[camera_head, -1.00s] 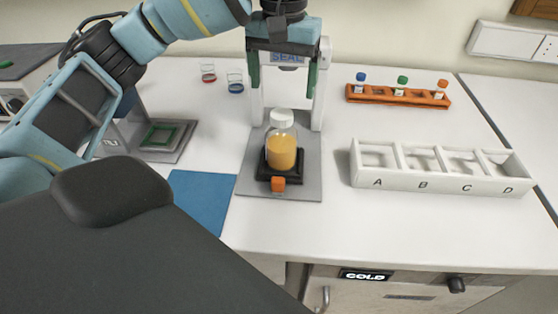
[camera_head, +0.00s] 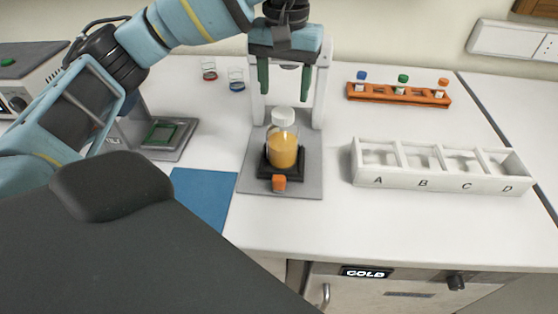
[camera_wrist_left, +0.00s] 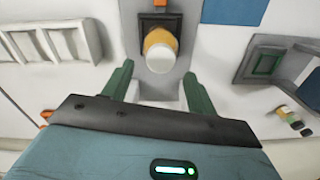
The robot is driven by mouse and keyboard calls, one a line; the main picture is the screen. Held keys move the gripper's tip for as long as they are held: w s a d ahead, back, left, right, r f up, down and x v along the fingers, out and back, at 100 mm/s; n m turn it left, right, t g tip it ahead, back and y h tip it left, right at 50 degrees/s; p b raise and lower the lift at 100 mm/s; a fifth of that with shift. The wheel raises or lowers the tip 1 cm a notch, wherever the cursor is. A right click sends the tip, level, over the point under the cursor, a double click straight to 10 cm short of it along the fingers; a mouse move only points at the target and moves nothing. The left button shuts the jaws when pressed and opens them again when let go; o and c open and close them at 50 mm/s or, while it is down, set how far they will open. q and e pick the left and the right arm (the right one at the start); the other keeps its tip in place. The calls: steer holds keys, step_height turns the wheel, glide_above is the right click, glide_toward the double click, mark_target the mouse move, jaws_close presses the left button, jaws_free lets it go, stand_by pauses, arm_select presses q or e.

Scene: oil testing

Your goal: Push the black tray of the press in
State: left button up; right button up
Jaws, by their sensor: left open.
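The press (camera_head: 312,160) has a grey base and a white upright frame. Its black tray (camera_head: 266,172) sits on the front part of the base, with an orange tab (camera_head: 279,183) on its front. A bottle of orange-yellow liquid (camera_head: 283,152) with a white cap stands upright on the tray. My left gripper (camera_head: 285,95) is open and empty, fingers pointing down, above and behind the bottle, in front of the frame. In the left wrist view its green fingers (camera_wrist_left: 158,72) lie either side of the white cap (camera_wrist_left: 160,58); the black tray (camera_wrist_left: 174,22) shows beyond. My right gripper is not in view.
A white rack (camera_head: 450,180) marked A to D stands right of the press. An orange rack (camera_head: 420,100) with small vials is behind it. A blue mat (camera_head: 203,200) and a device with a green frame (camera_head: 175,152) lie left. Two small beakers (camera_head: 236,80) stand behind.

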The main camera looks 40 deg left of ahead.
mark_target(279, 177)
arm_select(q)
steer(key=s+d+f+p, duration=0.1)
steer(key=s+f, duration=0.1)
steer(key=s+d+f+n+p, duration=0.1)
steer(key=f, duration=0.2)
steer(key=s+d+f+n+p, duration=0.1)
steer(key=s+f, duration=0.1)
steer(key=shift+s+d+f, duration=0.15)
steer(key=shift+s+f, duration=0.1)
steer(key=shift+s, duration=0.1)
steer(key=shift+c, duration=0.8)
steer(key=shift+s+d+f, duration=0.15)
steer(key=shift+s+f, duration=0.15)
steer(key=shift+f, duration=0.1)
steer(key=shift+n, duration=0.3)
steer(key=shift+f+p, duration=0.35)
steer(key=shift+f, duration=3.6)
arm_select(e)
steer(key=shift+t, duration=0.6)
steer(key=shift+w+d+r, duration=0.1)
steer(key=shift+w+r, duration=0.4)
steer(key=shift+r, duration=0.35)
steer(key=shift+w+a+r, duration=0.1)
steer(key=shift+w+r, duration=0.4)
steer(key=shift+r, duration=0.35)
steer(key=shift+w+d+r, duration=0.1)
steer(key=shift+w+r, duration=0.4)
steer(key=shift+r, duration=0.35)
